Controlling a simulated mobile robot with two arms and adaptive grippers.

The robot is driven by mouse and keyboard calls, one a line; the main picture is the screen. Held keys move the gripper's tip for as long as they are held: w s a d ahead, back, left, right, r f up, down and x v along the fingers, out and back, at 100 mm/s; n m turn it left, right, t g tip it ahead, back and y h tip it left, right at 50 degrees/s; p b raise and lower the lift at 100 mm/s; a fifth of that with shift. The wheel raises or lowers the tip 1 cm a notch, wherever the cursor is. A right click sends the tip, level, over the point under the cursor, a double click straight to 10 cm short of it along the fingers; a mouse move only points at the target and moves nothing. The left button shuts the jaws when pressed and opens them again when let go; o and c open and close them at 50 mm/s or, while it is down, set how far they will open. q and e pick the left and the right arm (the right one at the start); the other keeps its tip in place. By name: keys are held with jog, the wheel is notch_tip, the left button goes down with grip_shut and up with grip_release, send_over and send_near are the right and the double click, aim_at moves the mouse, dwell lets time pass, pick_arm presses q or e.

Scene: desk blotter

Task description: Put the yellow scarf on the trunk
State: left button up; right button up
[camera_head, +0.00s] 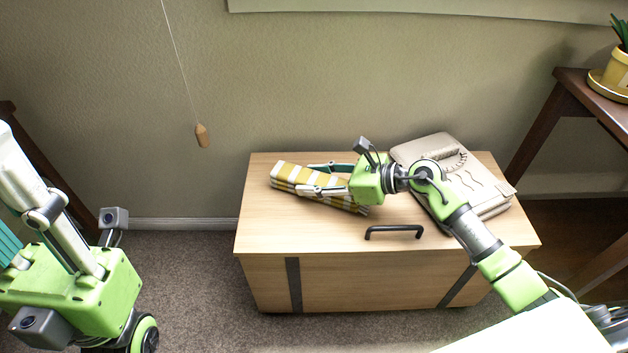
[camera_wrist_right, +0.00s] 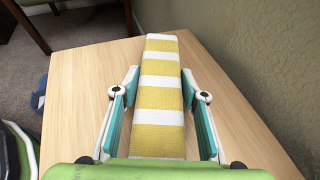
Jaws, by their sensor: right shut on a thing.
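The yellow scarf (camera_head: 287,174), folded into a long bundle with white stripes, lies on the left part of the light wooden trunk's top (camera_head: 270,222). My right gripper (camera_head: 308,178) is shut on it, one finger along each side. In the right wrist view the scarf (camera_wrist_right: 160,110) runs away from me between the teal-padded fingers (camera_wrist_right: 159,84), over the trunk top (camera_wrist_right: 72,110). Any gap under the scarf cannot be told. My left gripper (camera_head: 40,225) is at the left edge, away from the trunk, its fingers partly cut off.
A folded beige cloth item (camera_head: 480,187) lies on the trunk's right part, beside my right wrist. A black handle (camera_head: 393,230) is at the trunk's front edge. A hanging cord pull (camera_head: 202,135) is left of the trunk. A dark wooden table (camera_head: 590,95) with a yellow plant pot (camera_head: 617,72) stands right.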

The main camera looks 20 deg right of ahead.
jog(key=o, duration=1.2)
jog(key=shift+f, duration=0.1)
jog(key=shift+c, duration=0.2)
